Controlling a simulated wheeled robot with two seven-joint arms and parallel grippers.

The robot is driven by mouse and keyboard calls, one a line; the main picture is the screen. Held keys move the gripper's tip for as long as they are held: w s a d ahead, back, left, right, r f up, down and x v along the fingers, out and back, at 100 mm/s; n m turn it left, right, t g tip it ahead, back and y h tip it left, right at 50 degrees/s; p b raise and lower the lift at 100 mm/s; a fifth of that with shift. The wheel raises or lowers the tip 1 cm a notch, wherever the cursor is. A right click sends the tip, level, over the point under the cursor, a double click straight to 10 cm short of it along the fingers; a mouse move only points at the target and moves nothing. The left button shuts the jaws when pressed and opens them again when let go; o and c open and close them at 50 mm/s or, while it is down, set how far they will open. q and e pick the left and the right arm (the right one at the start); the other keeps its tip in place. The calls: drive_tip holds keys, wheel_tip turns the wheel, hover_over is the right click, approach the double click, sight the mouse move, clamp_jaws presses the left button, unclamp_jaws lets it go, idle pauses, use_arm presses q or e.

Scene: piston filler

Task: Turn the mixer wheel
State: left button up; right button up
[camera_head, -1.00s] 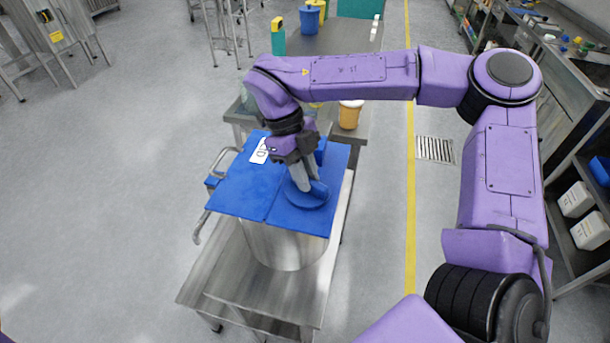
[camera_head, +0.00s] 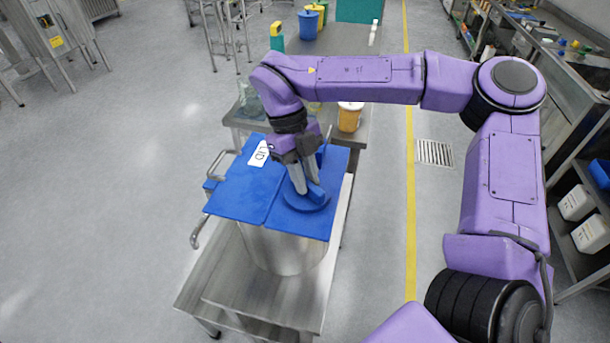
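The mixer wheel (camera_head: 318,204) is a blue disc with a raised grip, on the right part of the blue lid (camera_head: 237,192). The lid covers a large steel vessel (camera_head: 280,252) on a steel cart. My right gripper (camera_head: 307,187) points down onto the wheel from above. Its grey fingers are close together at the wheel's raised grip and appear shut on it. The fingers hide part of the grip. My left gripper is not in view.
A white label (camera_head: 259,154) lies on the lid. A bent steel handle (camera_head: 197,232) sticks out at the left. The floor at left is free.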

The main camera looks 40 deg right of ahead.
drive_tip(key=shift+o, duration=1.2)
drive_tip(key=shift+s+f, duration=0.15)
drive_tip(key=shift+f, duration=0.15)
drive_tip(key=shift+r, duration=0.1)
drive_tip(key=shift+w+r, duration=0.15)
drive_tip(key=shift+w, duration=0.05)
drive_tip(key=v, duration=1)
drive_tip(key=shift+w, duration=0.1)
